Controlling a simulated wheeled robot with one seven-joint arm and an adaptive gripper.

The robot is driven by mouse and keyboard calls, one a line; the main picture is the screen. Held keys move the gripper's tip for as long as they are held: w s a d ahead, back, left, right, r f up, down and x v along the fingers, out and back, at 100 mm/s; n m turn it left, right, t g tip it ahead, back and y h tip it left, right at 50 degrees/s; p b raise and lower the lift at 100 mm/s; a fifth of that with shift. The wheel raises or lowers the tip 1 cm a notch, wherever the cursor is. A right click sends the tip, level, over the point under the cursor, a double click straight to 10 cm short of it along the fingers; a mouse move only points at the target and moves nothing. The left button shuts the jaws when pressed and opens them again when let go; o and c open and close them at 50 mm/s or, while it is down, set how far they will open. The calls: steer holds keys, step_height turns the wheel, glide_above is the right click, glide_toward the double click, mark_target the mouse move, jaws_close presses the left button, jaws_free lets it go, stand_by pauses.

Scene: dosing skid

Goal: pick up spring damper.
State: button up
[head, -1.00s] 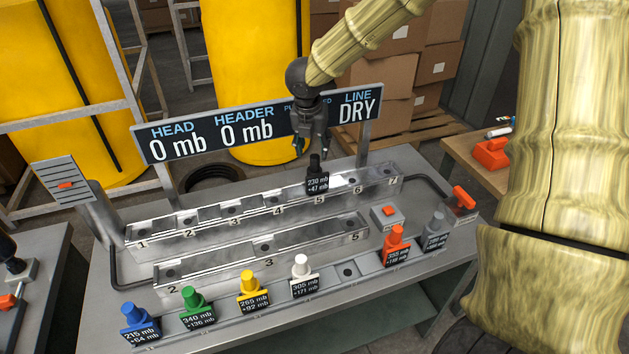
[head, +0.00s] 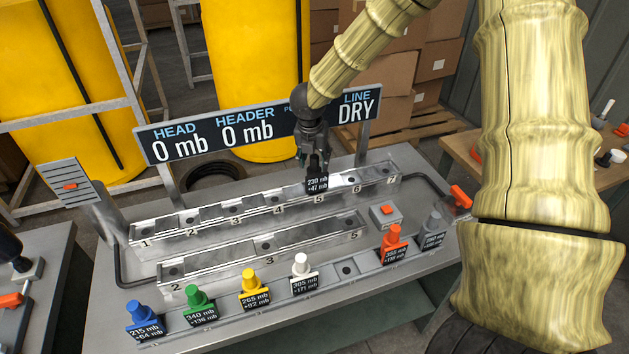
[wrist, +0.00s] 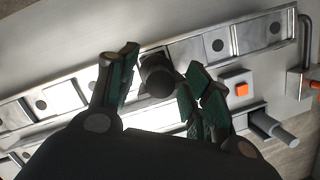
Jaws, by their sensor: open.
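A black knobbed piece with a dark tag reading 230 mb +47 mb (head: 317,184) stands in slot 5 of the rear rail (head: 215,222). No label in view names the spring damper; this black piece is the one at my gripper. My gripper (head: 316,168) is open, pointing down over it, and its fingers hide the knob in the head view. In the wrist view the round black top (wrist: 157,80) lies between the two spread fingers of my gripper (wrist: 160,72). Contact between fingers and piece cannot be made out.
Blue (head: 143,316), green (head: 197,302), yellow (head: 251,285), white (head: 302,268), orange (head: 393,240) and grey (head: 432,229) pieces stand along the front rack. A display board (head: 260,128) rises behind the rails. An orange button box (head: 385,214) sits right of the front rail.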

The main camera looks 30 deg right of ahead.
jaws_close()
steer(key=shift+r, duration=0.15)
stand_by(0.4)
